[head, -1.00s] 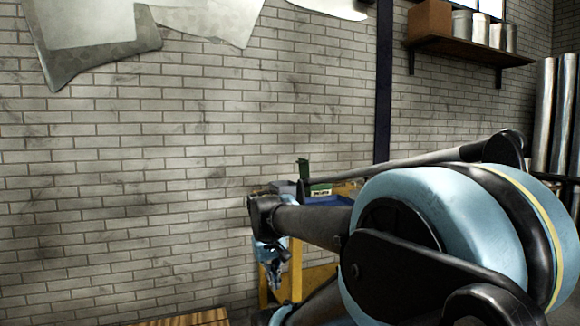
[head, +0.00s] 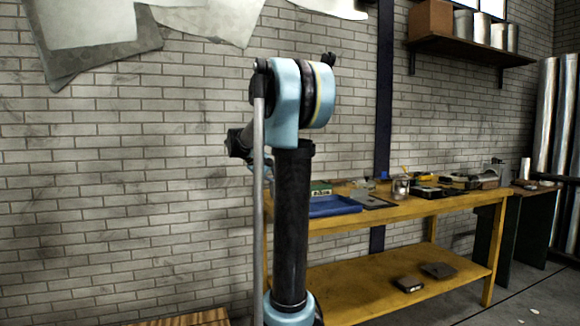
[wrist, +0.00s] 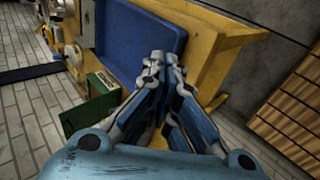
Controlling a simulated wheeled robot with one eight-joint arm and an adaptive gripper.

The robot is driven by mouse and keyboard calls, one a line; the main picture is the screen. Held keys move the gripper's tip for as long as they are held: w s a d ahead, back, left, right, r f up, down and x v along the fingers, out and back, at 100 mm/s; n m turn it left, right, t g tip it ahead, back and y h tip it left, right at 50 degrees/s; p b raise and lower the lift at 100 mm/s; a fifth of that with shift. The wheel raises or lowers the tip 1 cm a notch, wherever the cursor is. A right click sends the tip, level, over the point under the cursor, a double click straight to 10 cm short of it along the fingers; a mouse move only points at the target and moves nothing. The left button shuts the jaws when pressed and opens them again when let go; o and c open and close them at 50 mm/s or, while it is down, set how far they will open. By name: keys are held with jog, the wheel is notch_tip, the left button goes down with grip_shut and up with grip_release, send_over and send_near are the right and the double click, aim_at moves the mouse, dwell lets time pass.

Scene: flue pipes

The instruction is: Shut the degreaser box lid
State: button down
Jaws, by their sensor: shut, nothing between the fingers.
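The degreaser box is a small green box with a pale label (head: 320,188), at the left end of the workbench in the head view. In the wrist view the box (wrist: 104,82) lies left of my gripper. A dark green panel (wrist: 88,111) at its near end appears to be the lid, standing raised. In the head view my arm hides that end of the box. My gripper (wrist: 157,66) is shut and empty, its fingertips together to the right of the box, over or near the blue tray's edge. I cannot tell its height.
A blue tray (head: 334,206) lies beside the box on the yellow workbench (head: 405,211). Cans and tools crowd the bench farther right. The brick wall (head: 120,200) stands behind. A slatted wooden thing (wrist: 290,115) is at the right of the wrist view.

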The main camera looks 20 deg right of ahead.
jog(key=w+d+r+h, duration=0.1)
jog(key=w+r+h, duration=0.15)
jog(key=w, duration=0.85)
jog(key=w+d+r+h, duration=0.1)
jog(key=w+h, duration=0.2)
jog(key=w, duration=0.9)
jog(key=w+d+r+h, duration=0.1)
jog(key=w+r+h, duration=0.15)
jog(key=w, duration=0.85)
jog(key=d+f, duration=0.1)
jog(key=d, duration=1.3)
jog(key=shift+w+f+g, duration=0.3)
jog(key=shift+f, duration=0.05)
